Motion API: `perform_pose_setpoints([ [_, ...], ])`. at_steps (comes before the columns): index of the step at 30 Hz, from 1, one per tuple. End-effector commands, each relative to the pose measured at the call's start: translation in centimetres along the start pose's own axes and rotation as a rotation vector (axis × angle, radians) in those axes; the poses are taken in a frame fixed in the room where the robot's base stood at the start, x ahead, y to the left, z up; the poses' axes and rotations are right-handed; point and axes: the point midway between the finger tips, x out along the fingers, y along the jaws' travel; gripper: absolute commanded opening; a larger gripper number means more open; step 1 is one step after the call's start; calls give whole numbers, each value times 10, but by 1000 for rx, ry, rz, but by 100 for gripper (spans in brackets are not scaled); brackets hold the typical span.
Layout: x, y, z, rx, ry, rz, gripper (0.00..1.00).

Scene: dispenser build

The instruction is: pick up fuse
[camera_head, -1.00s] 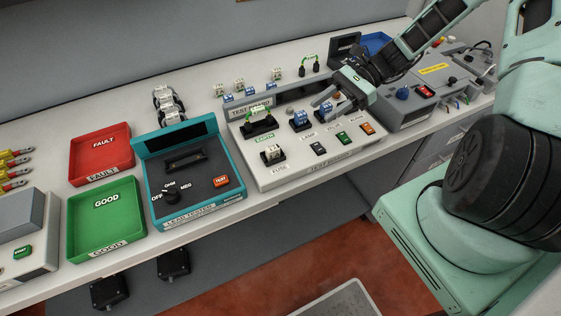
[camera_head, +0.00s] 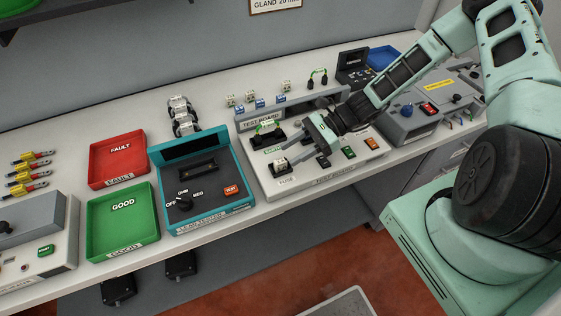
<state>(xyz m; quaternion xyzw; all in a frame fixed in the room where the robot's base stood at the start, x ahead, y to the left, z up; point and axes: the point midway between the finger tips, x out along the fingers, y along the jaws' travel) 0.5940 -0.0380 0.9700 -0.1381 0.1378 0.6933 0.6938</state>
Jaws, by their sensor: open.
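The fuse (camera_head: 280,163) is a small white block seated in a black holder at the front left of the test board (camera_head: 317,183), above the FUSE label. My gripper (camera_head: 301,155) is over the test board, just right of the fuse, with its two grey fingers apart and pointing left. Nothing shows between the fingers. They look clear of the fuse, but I cannot tell their height over the board. The gripper hides part of the middle of the board, including the blue piece there.
Beside the fuse stands the EARTH holder with a green lead (camera_head: 267,127). Several white and blue blocks (camera_head: 260,102) stand in rows behind the board. The teal lead tester (camera_head: 212,215), green GOOD tray (camera_head: 92,228) and red FAULT tray (camera_head: 93,165) are to the left.

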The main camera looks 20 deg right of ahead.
Motion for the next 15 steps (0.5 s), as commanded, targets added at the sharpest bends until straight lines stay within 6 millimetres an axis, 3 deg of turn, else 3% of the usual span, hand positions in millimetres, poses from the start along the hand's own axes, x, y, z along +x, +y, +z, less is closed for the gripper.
perform_pose_setpoints([
  [9,38,5,0,2,-3,3,44],
  [15,46,5,-2,0,0,1,44],
])
